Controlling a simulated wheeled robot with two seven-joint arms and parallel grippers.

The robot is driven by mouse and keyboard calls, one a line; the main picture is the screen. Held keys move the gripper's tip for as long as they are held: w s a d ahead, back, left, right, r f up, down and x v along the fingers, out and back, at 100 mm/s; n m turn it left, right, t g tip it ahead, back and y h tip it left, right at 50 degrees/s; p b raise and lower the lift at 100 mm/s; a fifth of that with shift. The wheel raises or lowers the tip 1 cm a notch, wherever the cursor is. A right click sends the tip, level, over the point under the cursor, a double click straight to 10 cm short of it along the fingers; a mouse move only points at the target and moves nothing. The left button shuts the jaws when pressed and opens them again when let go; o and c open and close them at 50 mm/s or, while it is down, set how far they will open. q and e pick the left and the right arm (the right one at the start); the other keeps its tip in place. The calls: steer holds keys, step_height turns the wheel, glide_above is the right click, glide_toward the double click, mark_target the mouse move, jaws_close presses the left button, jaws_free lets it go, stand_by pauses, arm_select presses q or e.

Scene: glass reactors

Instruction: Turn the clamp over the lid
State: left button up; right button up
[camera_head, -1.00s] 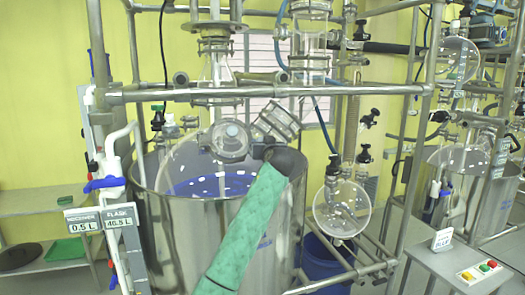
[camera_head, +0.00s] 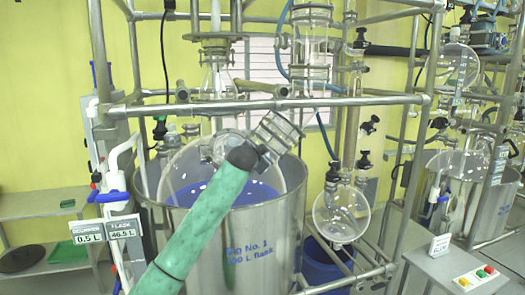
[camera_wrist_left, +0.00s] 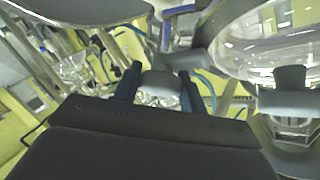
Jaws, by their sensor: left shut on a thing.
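My left arm (camera_head: 200,215) reaches up from the bottom of the head view to the top of the steel vessel. In the left wrist view my left gripper (camera_wrist_left: 159,86) is shut on a rounded grey piece (camera_wrist_left: 161,82), which looks like part of the clamp. In the head view my wrist hides the grip and part of the glass top. A tilted, ribbed grey fitting (camera_head: 279,131) shows just above my wrist. I cannot clearly make out the lid. My right gripper is not in view.
The steel vessel (camera_head: 250,225) holds blue liquid. A horizontal metal rail (camera_head: 350,100) crosses just above my wrist. A round glass flask (camera_head: 341,212) hangs to the right. Control buttons (camera_head: 477,272) are at the lower right. In the wrist view a glass dome (camera_wrist_left: 275,40) is close on the right.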

arm_select(q)
steer(key=shift+r+m+g+h+p, duration=0.1)
steer(key=shift+m+g+h+p, duration=0.6)
steer(key=shift+m, duration=0.6)
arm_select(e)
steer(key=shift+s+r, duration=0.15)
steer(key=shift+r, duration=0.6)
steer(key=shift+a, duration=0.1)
arm_select(q)
steer(key=o, duration=1)
steer(key=shift+c, duration=0.2)
steer(key=shift+s+a+b, duration=0.15)
steer(key=shift+s+b, duration=0.1)
steer(key=shift+b, duration=0.15)
steer(key=b+v, duration=0.3)
steer(key=v, duration=0.4)
steer(key=shift+r+b, duration=0.2)
steer(key=shift+b, duration=0.2)
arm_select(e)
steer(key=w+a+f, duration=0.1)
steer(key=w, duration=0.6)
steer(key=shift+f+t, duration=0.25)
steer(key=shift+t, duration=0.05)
